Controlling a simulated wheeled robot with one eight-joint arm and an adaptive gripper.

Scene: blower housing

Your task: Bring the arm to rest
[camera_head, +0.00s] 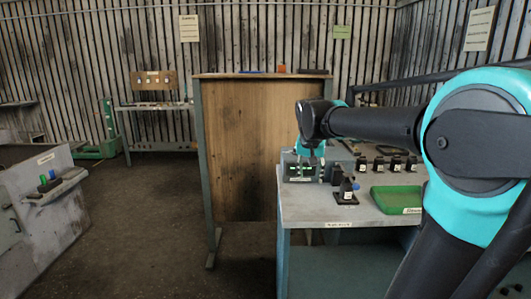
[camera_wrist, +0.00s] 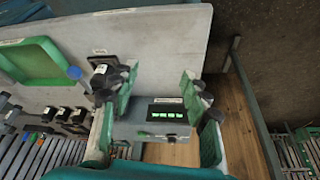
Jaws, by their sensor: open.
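My arm reaches in from the right in the head view and ends over the grey workbench (camera_head: 310,208). My gripper (camera_head: 311,158) is at the bench's back left corner, partly hidden by my own wrist. In the wrist view my gripper (camera_wrist: 160,98) is open, with its two green-and-black fingers spread apart. A grey box with a lit green display (camera_wrist: 165,114) shows between and beyond the fingers. Nothing is seen held. The display box (camera_head: 299,172) also shows just below my gripper in the head view; the exact gap cannot be told.
A black fixture with a blue knob (camera_head: 346,191) stands near the box. A green tray (camera_head: 396,199) lies to its right, and several black blocks (camera_head: 396,164) stand behind. A wooden panel (camera_head: 250,150) stands left of the bench. Open floor (camera_head: 150,220) lies further left.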

